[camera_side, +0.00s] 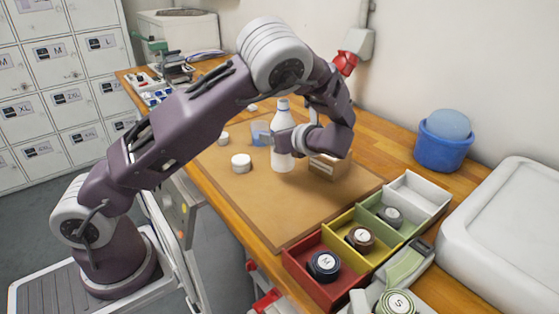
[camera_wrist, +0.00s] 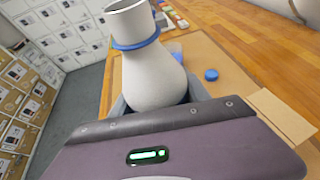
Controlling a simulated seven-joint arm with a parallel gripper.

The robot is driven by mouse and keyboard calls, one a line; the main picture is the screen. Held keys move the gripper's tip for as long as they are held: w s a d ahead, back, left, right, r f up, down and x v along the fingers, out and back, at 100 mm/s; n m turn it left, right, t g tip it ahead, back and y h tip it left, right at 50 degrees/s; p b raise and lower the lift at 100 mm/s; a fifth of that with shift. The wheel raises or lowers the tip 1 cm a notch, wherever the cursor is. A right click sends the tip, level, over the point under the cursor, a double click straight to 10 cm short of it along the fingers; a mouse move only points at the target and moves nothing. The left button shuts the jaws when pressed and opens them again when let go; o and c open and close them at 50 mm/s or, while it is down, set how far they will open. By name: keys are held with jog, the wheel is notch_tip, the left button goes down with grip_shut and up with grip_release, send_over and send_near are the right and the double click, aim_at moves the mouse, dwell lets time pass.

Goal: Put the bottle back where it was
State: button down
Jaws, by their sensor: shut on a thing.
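A white bottle (camera_side: 283,154) with a narrow neck is upright over the brown work mat (camera_side: 272,212) in the side view. My gripper (camera_side: 284,141) is shut around the bottle's body. I cannot tell whether its base touches the mat. In the wrist view the bottle (camera_wrist: 150,72) fills the upper middle, with a blue ring around its neck, between the fingers of my gripper (camera_wrist: 158,98). The bottle's base is hidden there.
White round pots (camera_side: 241,163) and a blue item (camera_side: 261,132) are left of the bottle. A cardboard box (camera_side: 328,167) is close at its right. A coloured divided tray (camera_side: 290,261) holds rolls at the front right. The mat's front is clear.

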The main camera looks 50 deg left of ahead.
jog(key=shift+f, duration=2.4)
jog(key=shift+f, duration=0.15)
jog(key=c, duration=0.5)
grip_release()
